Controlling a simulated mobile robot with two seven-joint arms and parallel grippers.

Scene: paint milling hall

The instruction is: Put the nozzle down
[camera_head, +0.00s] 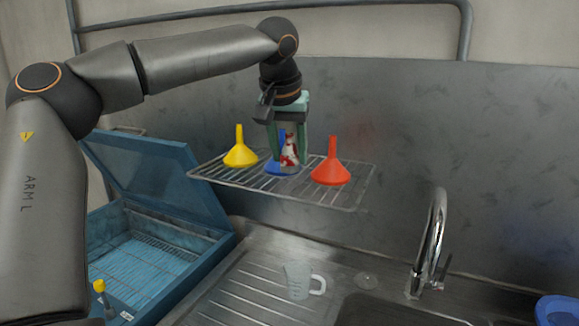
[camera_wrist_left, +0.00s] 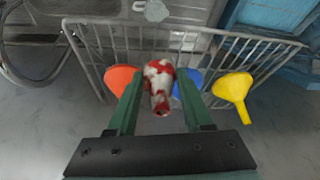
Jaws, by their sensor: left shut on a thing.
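The nozzle (camera_head: 289,151) is red and white, and my left gripper (camera_head: 288,158) is shut on it. In the left wrist view the nozzle (camera_wrist_left: 159,84) sits between the two green fingers (camera_wrist_left: 157,95). I cannot tell whether the nozzle touches the rack. My right gripper is not in view.
A yellow funnel (camera_head: 240,155) and a red funnel (camera_head: 331,172) stand on the rack on either side. Below are an open blue case (camera_head: 172,262), a clear jug (camera_head: 297,281) on the draining board, and a tap (camera_head: 434,240) by the sink.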

